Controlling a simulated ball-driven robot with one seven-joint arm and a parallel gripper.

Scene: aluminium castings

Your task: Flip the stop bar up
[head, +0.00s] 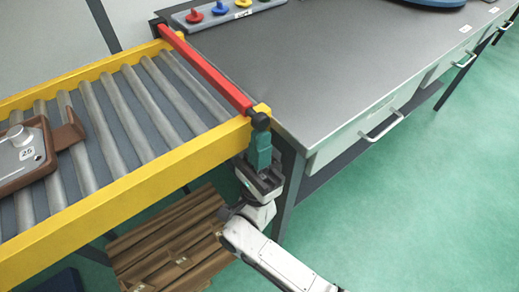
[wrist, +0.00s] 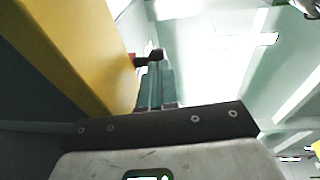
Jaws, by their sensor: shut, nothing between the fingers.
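The stop bar (head: 205,70) is a red bar lying flat across the end of the roller conveyor, between its two yellow side rails. A dark knob (head: 260,121) sits at its near end, just outside the near rail. My gripper (head: 262,136) points upward beside that rail, with its green fingers shut and empty. The fingertips are right under the knob in the head view; whether they touch it is unclear. In the wrist view, the fingertips (wrist: 155,66) are close to the knob (wrist: 157,53), and only a small red piece of the bar shows.
The yellow near rail (head: 130,192) runs close to my gripper's left. A grey workbench (head: 330,60) adjoins the conveyor, its leg just right of my gripper. A brown tray with a casting (head: 22,150) sits on the rollers at left. A wooden pallet (head: 170,245) lies below.

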